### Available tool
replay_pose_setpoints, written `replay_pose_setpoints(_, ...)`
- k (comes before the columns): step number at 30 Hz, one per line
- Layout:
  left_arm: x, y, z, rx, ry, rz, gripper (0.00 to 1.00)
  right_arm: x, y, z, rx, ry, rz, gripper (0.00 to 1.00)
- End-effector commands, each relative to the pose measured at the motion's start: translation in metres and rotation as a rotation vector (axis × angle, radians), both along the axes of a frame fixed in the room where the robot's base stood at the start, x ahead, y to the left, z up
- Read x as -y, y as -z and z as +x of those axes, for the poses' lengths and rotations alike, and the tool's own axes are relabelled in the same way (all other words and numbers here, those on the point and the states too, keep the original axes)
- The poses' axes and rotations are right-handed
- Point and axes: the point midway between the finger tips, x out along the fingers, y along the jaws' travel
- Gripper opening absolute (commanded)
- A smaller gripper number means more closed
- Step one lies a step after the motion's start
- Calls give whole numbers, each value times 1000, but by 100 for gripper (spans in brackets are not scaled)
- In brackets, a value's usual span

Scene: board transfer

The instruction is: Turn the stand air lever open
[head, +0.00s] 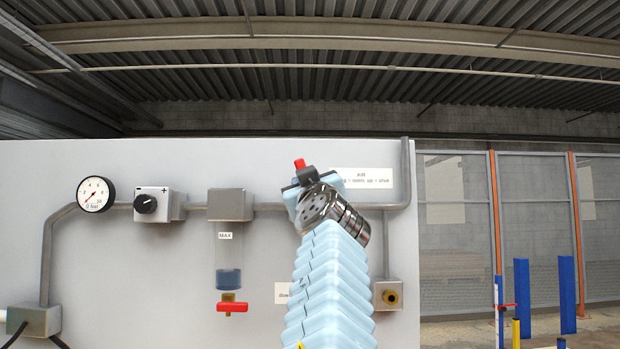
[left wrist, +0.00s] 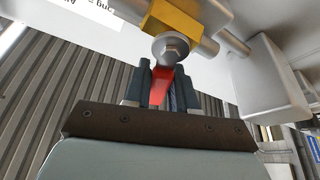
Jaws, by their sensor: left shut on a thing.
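The red air lever (head: 300,163) shows as a small red end just above my left gripper (head: 306,177), beside the AIR label on the grey panel. In the left wrist view, my left gripper (left wrist: 164,92) is shut on the red lever (left wrist: 159,86), with one dark finger on each side. The lever hangs from a round grey bolt on a yellow brass valve body (left wrist: 178,16), set in a grey pipe. In the head view my wrist and arm hide the valve body and most of the lever. My right gripper is in neither view.
The panel (head: 130,265) carries a pressure gauge (head: 96,194), a black regulator knob (head: 145,204), and a bowl unit (head: 229,245) with a red drain handle (head: 232,307). A grey box with a brass fitting (head: 388,296) sits right of my arm. Mesh fencing stands farther right.

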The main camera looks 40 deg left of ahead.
Motion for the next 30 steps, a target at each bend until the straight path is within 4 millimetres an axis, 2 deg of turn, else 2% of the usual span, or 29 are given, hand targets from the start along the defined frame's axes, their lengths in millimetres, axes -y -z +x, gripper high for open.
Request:
replay_pose_setpoints(8, -7, 3, -14, 169, -3, -197, 0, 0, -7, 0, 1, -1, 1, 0)
replay_pose_setpoints(21, -17, 16, -22, 437, -3, -519, 0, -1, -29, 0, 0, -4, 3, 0)
replay_pose_setpoints(30, -21, 28, -25, 610, -2, -724, 0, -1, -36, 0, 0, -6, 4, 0)
